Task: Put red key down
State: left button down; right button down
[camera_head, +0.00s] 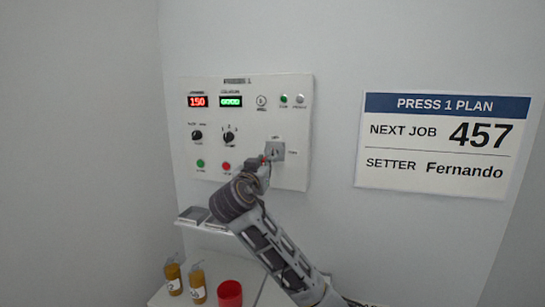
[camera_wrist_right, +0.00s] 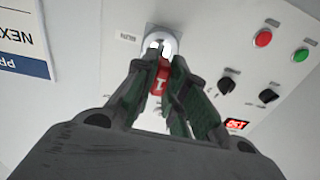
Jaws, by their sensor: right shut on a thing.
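My right gripper (camera_head: 258,170) is at the key switch (camera_head: 276,150) on the lower right of the white control panel. In the wrist view the same gripper (camera_wrist_right: 161,62) is shut on the red key (camera_wrist_right: 162,77), with its fingers on both sides of the red head. The far end of the key is at the round metal lock (camera_wrist_right: 157,40); I cannot tell whether it sits in the lock. In the head view only a small bit of red (camera_head: 264,158) shows by the fingertips. My left gripper is out of view.
The control panel (camera_head: 210,130) carries red and green displays, knobs and buttons. A job sign (camera_head: 440,185) hangs at right.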

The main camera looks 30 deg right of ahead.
dwell(0.5)
jog(key=a+r+n+t+y, duration=0.65)
jog(key=a+r+y, duration=0.35)
jog(key=r, duration=0.5)
jog(key=w+a+f+n+y, duration=0.1)
jog(key=a+f+n+y, duration=0.15)
jog(key=f, duration=0.95)
jog(key=w+a+f+n+y, duration=0.1)
jog(key=a+f+y, duration=0.15)
jog(key=f, duration=0.85)
jog(key=s+f, duration=0.3)
jog(key=f, duration=0.7)
jog(key=s+f+h, duration=0.1)
jog(key=s+f, duration=0.2)
jog(key=f, duration=0.8)
jog(key=s+f, duration=0.3)
jog(key=f, duration=0.7)
jog(key=shift+s+f, duration=0.2)
jog(key=shift+s, duration=0.05)
jog(key=shift+g, duration=0.25)
